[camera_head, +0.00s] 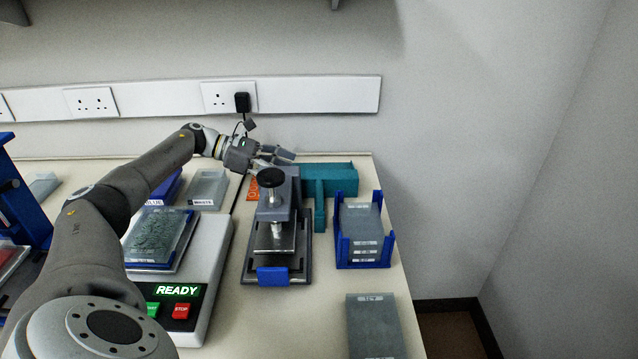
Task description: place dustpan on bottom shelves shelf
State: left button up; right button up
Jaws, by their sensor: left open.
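A teal object (335,178), which looks like the dustpan, lies at the back right of the bench, behind and to the right of a grey press. Part of it is hidden by the press. My left gripper (285,156) is open at the back of the bench, just left of the teal object and behind the press. I cannot tell whether its fingers touch anything. My right gripper is out of view. No shelf is clearly recognisable.
The grey press (274,240) stands in front of the gripper. A blue holder with grey plates (363,246) and a grey block (376,325) are to the right. A device reading READY (180,292) is left of the press. A plug (242,102) sits in the wall socket behind.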

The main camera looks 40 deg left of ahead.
aim_at(303, 174)
pick_arm(q)
jog(key=p+x, duration=0.2)
jog(key=x, duration=0.2)
jog(key=shift+d+f, duration=0.15)
jog(key=shift+w+d+f, duration=0.3)
jog(key=shift+r, duration=0.1)
jog(key=c, duration=1.3)
